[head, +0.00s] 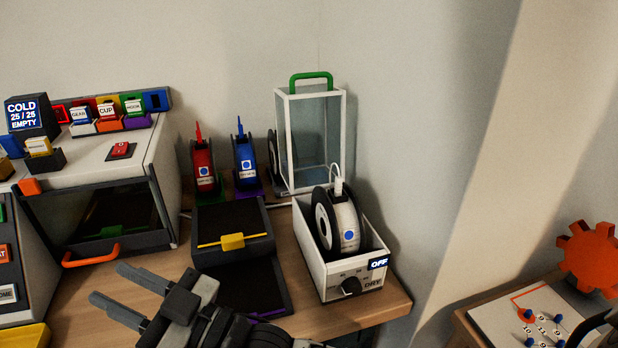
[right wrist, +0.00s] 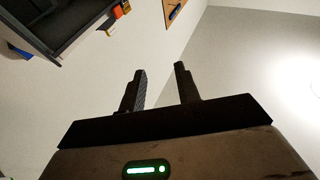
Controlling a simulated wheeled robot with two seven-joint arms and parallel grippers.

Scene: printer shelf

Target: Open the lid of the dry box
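The dry box (head: 342,286) is a white open-topped bin with an "OFF" display, a black knob and the word DRY on its front. A black-and-white filament spool (head: 338,224) sits inside it. The lid (head: 311,138), a clear cover with white edges and a green handle (head: 311,77) on top, stands upright at the box's rear edge; the box's top is uncovered. My right gripper (head: 106,283) is low at left, well apart from the box and lid, fingers spread and empty. The right wrist view also shows it open (right wrist: 160,70). My left gripper is out of view.
A black tray unit with a yellow handle (head: 232,242) stands left of the dry box. Red (head: 203,167) and blue (head: 245,163) spool holders stand behind it. A printer with an orange handle (head: 91,256) is at left. The wall rises close behind and right of the box.

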